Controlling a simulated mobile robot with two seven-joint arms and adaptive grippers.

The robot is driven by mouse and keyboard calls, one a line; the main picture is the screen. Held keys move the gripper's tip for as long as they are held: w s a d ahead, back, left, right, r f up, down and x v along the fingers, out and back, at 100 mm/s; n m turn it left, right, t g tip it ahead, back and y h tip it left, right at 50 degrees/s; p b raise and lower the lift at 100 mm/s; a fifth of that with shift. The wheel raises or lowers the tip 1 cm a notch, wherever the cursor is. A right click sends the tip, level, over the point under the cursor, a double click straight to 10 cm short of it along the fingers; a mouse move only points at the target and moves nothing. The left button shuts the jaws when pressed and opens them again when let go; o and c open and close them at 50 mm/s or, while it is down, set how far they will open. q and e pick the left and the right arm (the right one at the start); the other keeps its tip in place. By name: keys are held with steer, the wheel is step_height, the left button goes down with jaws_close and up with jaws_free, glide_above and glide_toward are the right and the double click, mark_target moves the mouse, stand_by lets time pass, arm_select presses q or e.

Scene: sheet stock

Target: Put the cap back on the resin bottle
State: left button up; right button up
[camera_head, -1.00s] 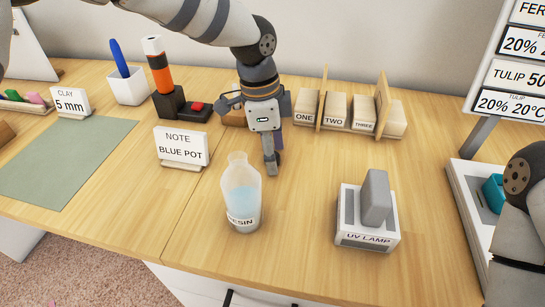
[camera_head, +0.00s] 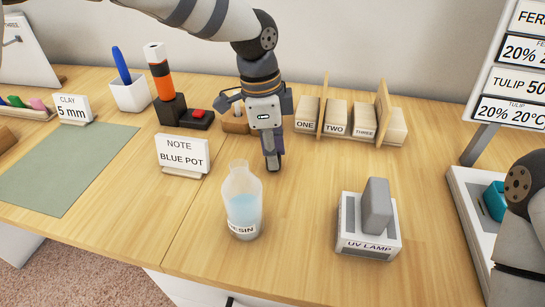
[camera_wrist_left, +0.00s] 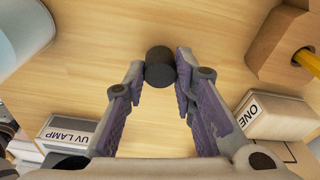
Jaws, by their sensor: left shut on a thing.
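The resin bottle (camera_head: 242,205) stands upright and uncapped on the table, clear with pale blue liquid and a RESIN label. Part of it shows at the top left of the left wrist view (camera_wrist_left: 22,35). My left gripper (camera_head: 273,163) is behind and right of the bottle, pointing down. In the left wrist view its fingertips (camera_wrist_left: 160,75) are shut on a dark grey round cap (camera_wrist_left: 160,62), apart from the bottle.
A UV lamp (camera_head: 368,240) stands right of the bottle. A NOTE BLUE POT sign (camera_head: 183,153) is at its back left. Numbered blocks (camera_head: 335,118) in a rack and a wooden holder (camera_head: 236,123) stand behind. The table between bottle and lamp is clear.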

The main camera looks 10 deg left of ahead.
arm_select(q)
steer(key=s+r, duration=0.1)
steer(key=r, duration=0.1)
steer(key=s+d+r, duration=0.1)
steer(key=r, duration=0.2)
steer(key=s+d+r+p, duration=0.1)
steer(key=s+r, duration=0.1)
steer(key=shift+s+r, duration=0.1)
steer(key=shift+r, duration=0.05)
steer(key=shift+s+d+r+p, duration=0.2)
steer(key=shift+s+d+r, duration=0.5)
steer(key=shift+s, duration=0.7)
steer(key=shift+s+d+r+p, duration=0.15)
steer(key=shift+s+d+r, duration=0.55)
steer(key=shift+s, duration=0.65)
steer(key=shift+s+d+r+p, duration=0.2)
steer(key=shift+s+d+r, duration=0.25)
steer(key=shift+s+d, duration=0.7)
arm_select(e)
steer(key=shift+w+r+t, duration=0.7)
steer(key=shift+w+r, duration=0.65)
steer(key=shift+w, duration=0.1)
arm_select(q)
steer(key=shift+s+a, duration=0.25)
steer(key=shift+a, duration=0.1)
